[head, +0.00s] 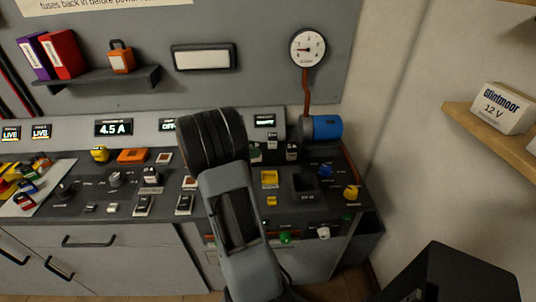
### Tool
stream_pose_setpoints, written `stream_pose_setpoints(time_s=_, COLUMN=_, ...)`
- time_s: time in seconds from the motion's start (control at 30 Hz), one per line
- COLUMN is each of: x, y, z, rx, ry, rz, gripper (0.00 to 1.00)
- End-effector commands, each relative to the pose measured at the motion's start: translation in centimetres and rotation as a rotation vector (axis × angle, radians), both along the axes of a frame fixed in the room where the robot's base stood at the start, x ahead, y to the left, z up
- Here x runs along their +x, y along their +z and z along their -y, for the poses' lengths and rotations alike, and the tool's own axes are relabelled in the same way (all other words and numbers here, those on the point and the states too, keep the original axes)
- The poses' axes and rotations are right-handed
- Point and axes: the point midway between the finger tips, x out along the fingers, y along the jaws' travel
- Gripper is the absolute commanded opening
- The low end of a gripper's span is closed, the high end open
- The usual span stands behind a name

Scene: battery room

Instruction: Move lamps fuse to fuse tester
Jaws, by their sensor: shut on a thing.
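My arm rises from the bottom centre of the head view, and its dark, thick wrist part covers the middle of the console (120,208). My gripper does not show; it is hidden behind that wrist part, along with anything it holds. I cannot tell which part is the lamps fuse or the fuse tester. Small dark blocks with pale faces (292,151) stand on the console just right of my wrist, below a small lit display (265,121). A yellow block (269,178) and a dark square housing (306,184) sit nearer the front right.
A blue cylinder (327,127) and a round gauge (307,47) are at the back right. A shelf (97,79) holds binders and an orange padlock. Knobs and switches crowd the console. A white box (503,108) stands on a right-hand shelf. A black box-shaped thing (450,275) is at bottom right.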

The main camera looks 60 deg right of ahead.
Motion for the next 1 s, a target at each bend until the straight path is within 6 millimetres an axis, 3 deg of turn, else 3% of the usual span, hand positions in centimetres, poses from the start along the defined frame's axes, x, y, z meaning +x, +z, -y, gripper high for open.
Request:
stream_pose_setpoints(time_s=0.1, x=-2.9, y=-0.4, z=1.1, rx=0.000, ry=-0.171, rz=0.001, gripper=0.06)
stream_pose_setpoints(time_s=0.3, x=-5.2, y=-0.8, z=1.5, rx=-0.001, ry=-0.316, rz=0.001, gripper=0.06)
stream_pose_setpoints(time_s=0.57, x=-5.5, y=-2.0, z=1.5, rx=-0.002, ry=-0.335, rz=0.001, gripper=0.06)
stream_pose_setpoints(time_s=1.0, x=-5.5, y=-6.0, z=1.5, rx=-0.002, ry=-0.332, rz=0.001, gripper=0.06)
